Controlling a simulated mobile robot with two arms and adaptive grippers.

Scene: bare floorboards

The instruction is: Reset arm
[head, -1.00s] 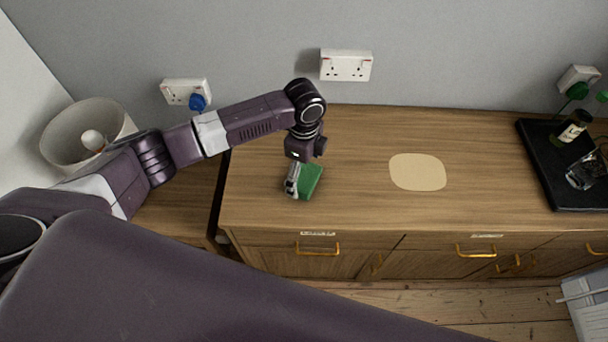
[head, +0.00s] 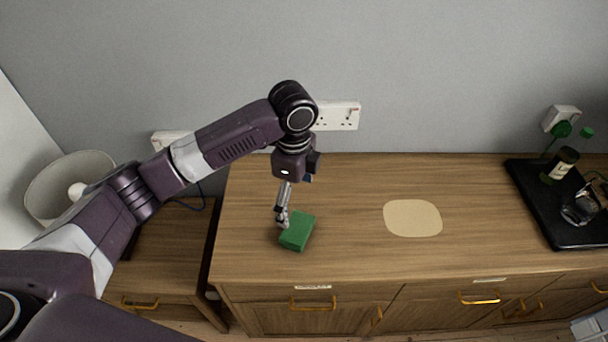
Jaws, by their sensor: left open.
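My left gripper (head: 282,218) points down over the left part of the wooden sideboard top. It is open. Its fingertips are close to the upper left side of a green block (head: 297,231), which rests on the sideboard. I cannot tell whether a fingertip touches the block. My left arm reaches in from the left. My right gripper is not in view.
The wooden sideboard (head: 345,185) has a beige rounded patch (head: 412,218) in the middle. A black tray (head: 563,228) with a bottle (head: 559,165) stands at the right. A lamp (head: 68,182) is at the left. Wall sockets (head: 338,116) are behind.

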